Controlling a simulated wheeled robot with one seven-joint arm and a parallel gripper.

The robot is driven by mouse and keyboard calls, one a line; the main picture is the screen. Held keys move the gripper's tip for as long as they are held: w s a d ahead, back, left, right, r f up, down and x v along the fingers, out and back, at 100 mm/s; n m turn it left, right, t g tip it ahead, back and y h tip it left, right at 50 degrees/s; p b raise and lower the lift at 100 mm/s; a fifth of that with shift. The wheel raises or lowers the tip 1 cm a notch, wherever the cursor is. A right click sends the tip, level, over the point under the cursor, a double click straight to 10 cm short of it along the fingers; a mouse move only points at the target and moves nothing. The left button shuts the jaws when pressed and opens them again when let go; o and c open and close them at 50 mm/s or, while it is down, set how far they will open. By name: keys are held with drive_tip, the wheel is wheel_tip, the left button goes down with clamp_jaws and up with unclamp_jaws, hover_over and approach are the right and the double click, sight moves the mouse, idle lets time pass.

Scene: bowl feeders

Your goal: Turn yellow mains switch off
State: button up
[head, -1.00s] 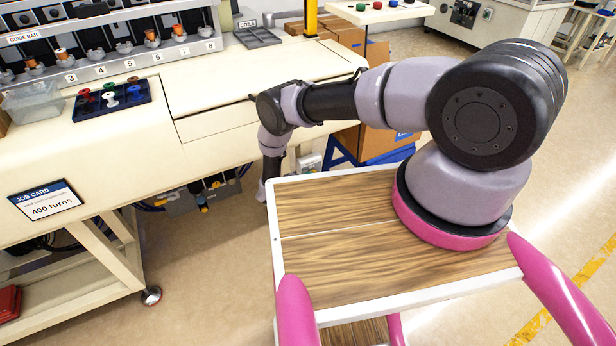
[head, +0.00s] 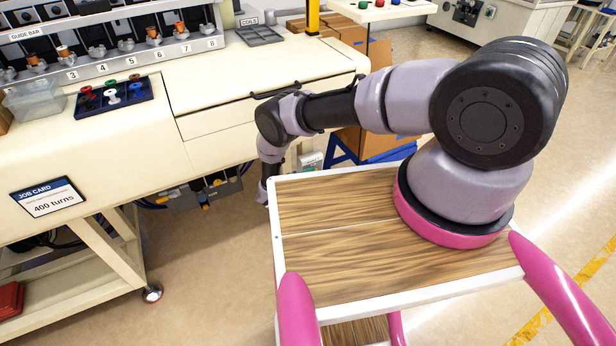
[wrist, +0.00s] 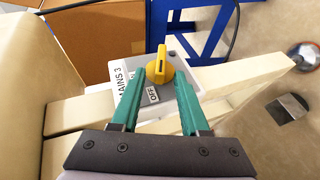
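The yellow mains switch (wrist: 158,66) is a rotary knob with a dark mark, on a grey box (wrist: 185,72) labelled "MAINS 3". Its long grip runs nearly up and down in the wrist view. An "OFF" label (wrist: 152,95) lies just below the knob, on the near side. My gripper (wrist: 157,76) is open, its green fingers on either side of the knob with visible gaps at both sides. I cannot tell how deep the tips reach around it. In the head view the gripper is hidden behind my wooden-topped base.
Cream frame beams (wrist: 245,80) run beside the switch box. A blue stand (wrist: 205,28) and cardboard box (wrist: 110,40) are beyond it. In the head view the cream bench (head: 120,160) is left of my arm, and under it hangs a grey box with connectors (head: 205,193).

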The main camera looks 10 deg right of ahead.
drive_tip(key=shift+s, duration=0.1)
drive_tip(key=v, duration=1)
drive_tip(key=shift+s+a, duration=0.2)
drive_tip(key=shift+a, duration=0.05)
drive_tip(key=shift+r, duration=0.1)
